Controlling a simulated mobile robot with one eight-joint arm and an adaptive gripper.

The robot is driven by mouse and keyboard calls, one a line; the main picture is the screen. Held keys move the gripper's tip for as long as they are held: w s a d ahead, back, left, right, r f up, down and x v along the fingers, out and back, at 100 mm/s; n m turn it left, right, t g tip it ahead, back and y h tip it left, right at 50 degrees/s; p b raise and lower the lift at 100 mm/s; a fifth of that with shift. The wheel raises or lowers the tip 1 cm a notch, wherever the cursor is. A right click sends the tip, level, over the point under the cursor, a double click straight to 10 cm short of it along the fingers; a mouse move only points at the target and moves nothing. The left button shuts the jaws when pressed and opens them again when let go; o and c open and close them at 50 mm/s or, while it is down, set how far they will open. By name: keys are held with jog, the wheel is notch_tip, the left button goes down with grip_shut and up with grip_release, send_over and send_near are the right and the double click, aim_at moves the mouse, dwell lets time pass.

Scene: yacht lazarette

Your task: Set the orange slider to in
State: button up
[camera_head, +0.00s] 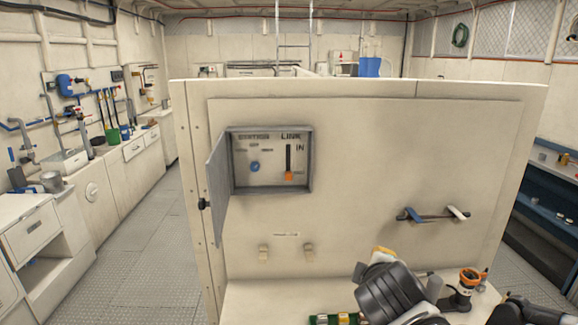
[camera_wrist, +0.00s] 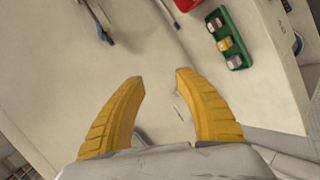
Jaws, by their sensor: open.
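The orange slider (camera_head: 289,176) sits at the bottom of a dark vertical slot inside a recessed grey box (camera_head: 312,160) on the cream panel. The word LINK is above the slot, and IN is beside its upper part. The box's door (camera_head: 218,185) hangs open to the left. My gripper (camera_wrist: 160,77) is open and empty in the wrist view, with two yellow curved fingers apart. In the head view my arm is low at the right, below and apart from the box; the fingers are mostly hidden there. The slider does not show in the wrist view.
A blue knob (camera_head: 255,167) is left of the slider in the box. A blue-and-white handle (camera_head: 432,215) juts from the panel at right. A ledge below holds an orange-topped device (camera_head: 466,284) and a green tray (camera_wrist: 239,61) with small cylinders. The panel between is mostly clear.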

jog(key=w+a+r+n+t+p, duration=0.3)
jog(key=w+a+r+n, duration=0.1)
jog(key=w+r+n, duration=0.4)
jog(key=n+t+y+p, duration=0.3)
jog(key=n+t, duration=0.1)
jog(key=n, duration=1.2)
send_near(289, 177)
jog(key=w, duration=0.5)
jog(key=w+b, duration=0.1)
jog(key=w, duration=0.5)
jog(key=shift+d+f, duration=0.15)
jog(key=shift+f, duration=0.05)
jog(key=shift+s, duration=0.1)
grip_shut()
